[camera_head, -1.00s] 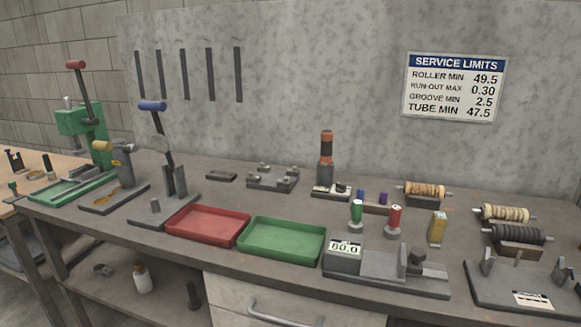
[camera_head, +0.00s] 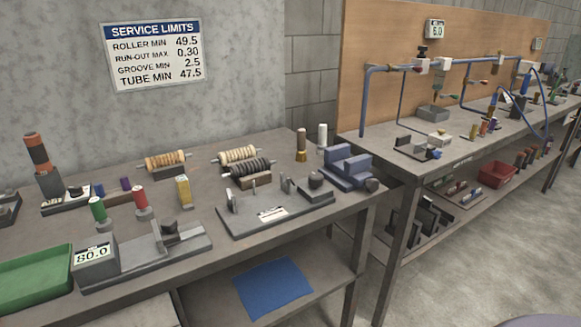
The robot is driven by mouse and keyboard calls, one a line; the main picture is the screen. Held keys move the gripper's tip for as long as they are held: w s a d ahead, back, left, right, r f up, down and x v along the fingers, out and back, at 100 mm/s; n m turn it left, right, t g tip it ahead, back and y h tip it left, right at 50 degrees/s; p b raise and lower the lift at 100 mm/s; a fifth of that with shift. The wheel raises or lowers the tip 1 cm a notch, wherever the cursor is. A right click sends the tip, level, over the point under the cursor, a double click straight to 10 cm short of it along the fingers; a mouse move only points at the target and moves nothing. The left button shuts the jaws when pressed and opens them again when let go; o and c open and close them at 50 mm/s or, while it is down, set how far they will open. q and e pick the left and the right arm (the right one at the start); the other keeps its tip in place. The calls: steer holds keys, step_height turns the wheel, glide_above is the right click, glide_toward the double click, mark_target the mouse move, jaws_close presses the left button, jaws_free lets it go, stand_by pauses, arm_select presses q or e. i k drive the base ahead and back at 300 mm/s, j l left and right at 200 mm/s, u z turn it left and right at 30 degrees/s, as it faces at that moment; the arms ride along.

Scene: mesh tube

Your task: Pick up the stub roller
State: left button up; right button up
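Three rollers lie on the grey workbench (camera_head: 330,212). One is orange-tan with bands (camera_head: 166,161), resting on a small block. One is cream and ribbed (camera_head: 238,155), with thin shaft ends showing. One is dark grey and ribbed (camera_head: 248,168), on a brown cradle in front of the cream one. I cannot tell which of them is the stub roller. Neither of my grippers is in view.
A grey fixture with posts (camera_head: 240,222), a blue stepped block (camera_head: 348,165) and a gauge reading 80.0 (camera_head: 95,257) stand on the bench. A green tray (camera_head: 35,285) is at the left. A second bench (camera_head: 470,150) with blue pipework stands at the right.

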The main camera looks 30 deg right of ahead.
mark_target(237, 172)
steer(key=z, duration=0.75)
steer(key=i+l+u, duration=0.2)
steer(key=i+u, duration=0.15)
steer(key=i+l+u, duration=0.35)
steer(key=i+j, duration=0.05)
steer(key=i, duration=0.05)
